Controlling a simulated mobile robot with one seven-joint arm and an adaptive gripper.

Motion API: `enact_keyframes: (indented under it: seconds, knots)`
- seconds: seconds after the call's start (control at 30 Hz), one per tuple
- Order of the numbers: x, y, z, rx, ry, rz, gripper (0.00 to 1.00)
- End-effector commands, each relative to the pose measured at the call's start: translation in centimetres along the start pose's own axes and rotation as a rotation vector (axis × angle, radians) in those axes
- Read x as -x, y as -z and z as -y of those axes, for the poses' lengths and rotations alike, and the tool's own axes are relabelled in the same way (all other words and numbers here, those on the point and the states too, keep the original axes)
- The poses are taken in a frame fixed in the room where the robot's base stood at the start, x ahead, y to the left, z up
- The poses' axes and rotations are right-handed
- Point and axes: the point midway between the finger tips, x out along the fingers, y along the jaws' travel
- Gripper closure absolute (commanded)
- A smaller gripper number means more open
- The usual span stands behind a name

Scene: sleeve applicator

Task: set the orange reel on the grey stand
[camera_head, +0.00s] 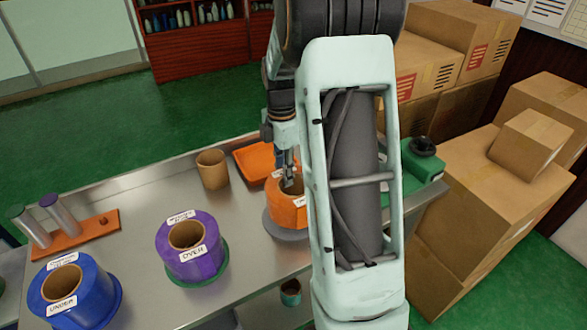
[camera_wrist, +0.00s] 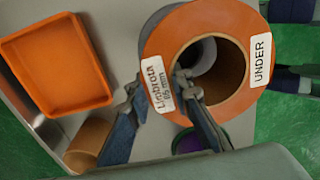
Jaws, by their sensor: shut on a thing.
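The orange reel (camera_head: 284,206) with a brown core sits over the grey stand (camera_head: 291,236), partly hidden behind my arm. In the wrist view the orange reel (camera_wrist: 205,18) has white labels, one reading "UNDER". A grey rim of the stand (camera_wrist: 152,21) shows past its upper left edge, and grey shows through part of the core. My gripper (camera_head: 289,181) is shut on the reel's wall, one finger inside the core and one outside. The fingers also show in the wrist view (camera_wrist: 162,92). I cannot tell whether the reel touches the stand or hangs just above it.
A purple reel (camera_head: 190,250) on a green base and a blue reel (camera_head: 75,292) stand left on the metal table (camera_head: 140,200). Behind are a cardboard tube (camera_head: 212,169) and an orange tray (camera_head: 252,160). A green device (camera_head: 422,160) and cardboard boxes (camera_head: 480,195) are right.

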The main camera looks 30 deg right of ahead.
Motion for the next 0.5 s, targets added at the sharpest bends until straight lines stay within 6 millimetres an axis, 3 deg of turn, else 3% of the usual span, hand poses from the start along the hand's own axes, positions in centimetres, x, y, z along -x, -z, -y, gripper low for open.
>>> enact_keyframes:
  seconds: [0.27,0.5]
  knots:
    - [-1.0,0.3,-0.9,0.001,0.000,0.001,1.00]
    - [-4.0,0.3,-1.1,-0.001,0.000,0.001,1.00]
